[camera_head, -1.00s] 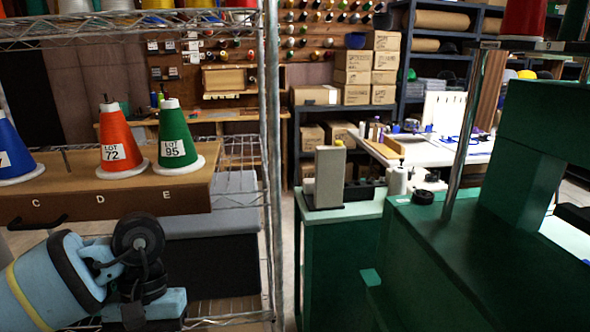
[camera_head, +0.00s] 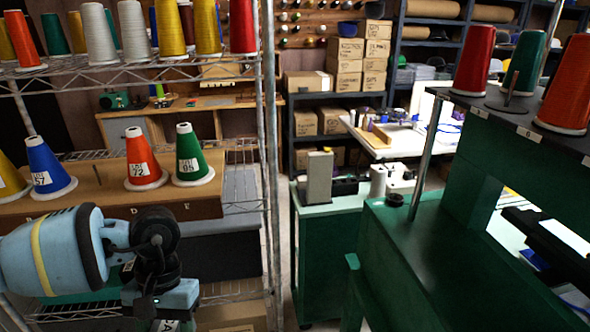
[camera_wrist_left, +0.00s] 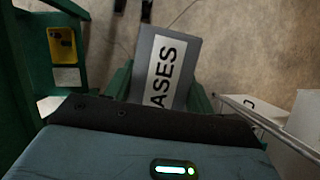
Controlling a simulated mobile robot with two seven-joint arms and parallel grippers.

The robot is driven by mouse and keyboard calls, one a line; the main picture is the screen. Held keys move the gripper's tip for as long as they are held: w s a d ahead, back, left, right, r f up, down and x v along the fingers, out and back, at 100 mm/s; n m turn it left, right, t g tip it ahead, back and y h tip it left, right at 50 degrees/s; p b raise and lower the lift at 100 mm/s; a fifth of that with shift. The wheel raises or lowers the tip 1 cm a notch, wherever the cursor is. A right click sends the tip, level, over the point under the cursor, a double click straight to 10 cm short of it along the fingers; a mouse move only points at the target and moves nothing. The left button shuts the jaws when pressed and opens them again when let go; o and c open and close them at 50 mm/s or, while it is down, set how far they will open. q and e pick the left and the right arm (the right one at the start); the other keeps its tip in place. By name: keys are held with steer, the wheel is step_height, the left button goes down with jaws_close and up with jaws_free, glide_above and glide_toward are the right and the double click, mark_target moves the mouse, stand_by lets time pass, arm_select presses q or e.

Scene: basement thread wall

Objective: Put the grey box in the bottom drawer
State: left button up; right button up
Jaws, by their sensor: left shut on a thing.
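In the left wrist view the grey box (camera_wrist_left: 178,47) with a white label reading "ASES" sits between the fingers of my left gripper (camera_wrist_left: 160,88), which is shut on it. The box's lower part is hidden by the gripper body. In the head view my left gripper (camera_head: 163,300) is in front of the wire shelf; a piece of the label, "CA", shows at the bottom edge. A pale drawer-like front (camera_wrist_left: 252,104) with a dark handle is right of the box in the wrist view; I cannot tell which drawer it is. My right gripper is not in view.
A wire shelf (camera_head: 180,72) holds several thread cones; a brown board (camera_head: 100,200) with more cones is behind my left arm. A green machine (camera_head: 430,265) fills the right. A narrow floor gap lies between shelf and green cabinet (camera_head: 318,265). A yellow thing (camera_wrist_left: 62,45) is left in the wrist view.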

arm_select(q)
steer(key=shift+s+a+r, duration=0.1)
steer(key=shift+s+r, duration=0.2)
steer(key=shift+r, duration=0.3)
steer(key=shift+f, duration=0.1)
steer(key=w+x, duration=0.1)
steer(key=x, duration=1.3)
steer(key=shift+w+f, duration=0.35)
